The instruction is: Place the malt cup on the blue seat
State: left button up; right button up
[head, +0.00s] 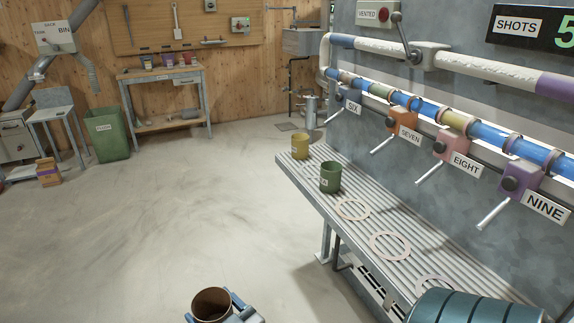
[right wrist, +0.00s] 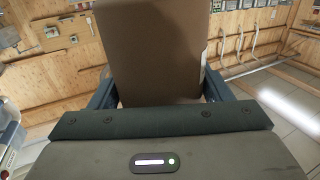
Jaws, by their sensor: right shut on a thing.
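My right gripper (head: 222,312) shows at the bottom of the head view, with blue-grey fingers shut on a brown cup (head: 211,303), taken as the malt cup. The cup is held over the floor, left of the slatted shelf, and its open top faces up. In the right wrist view the cup (right wrist: 160,50) fills the space between the fingers; a sliver of pale label shows at its right edge. I cannot pick out a blue seat; ring-shaped seats on the shelf look cream (head: 352,209) and pinkish (head: 390,247). My left gripper is not in view.
The slatted shelf (head: 318,199) carries a yellow cup (head: 300,146) and a green cup (head: 330,177). Levered valves labelled SIX (head: 348,100) to NINE (head: 521,181) hang above it. A dark teal cylinder (head: 475,308) is at bottom right. Open floor lies left.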

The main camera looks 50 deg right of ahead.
aim_at(314, 170)
jog(key=i, duration=1.8)
jog(key=i+z, duration=0.1)
jog(key=i, duration=0.75)
jog(key=i+j+z, duration=0.15)
jog(key=i, duration=0.7)
jog(key=i+j+z, duration=0.1)
jog(key=z, duration=1.65)
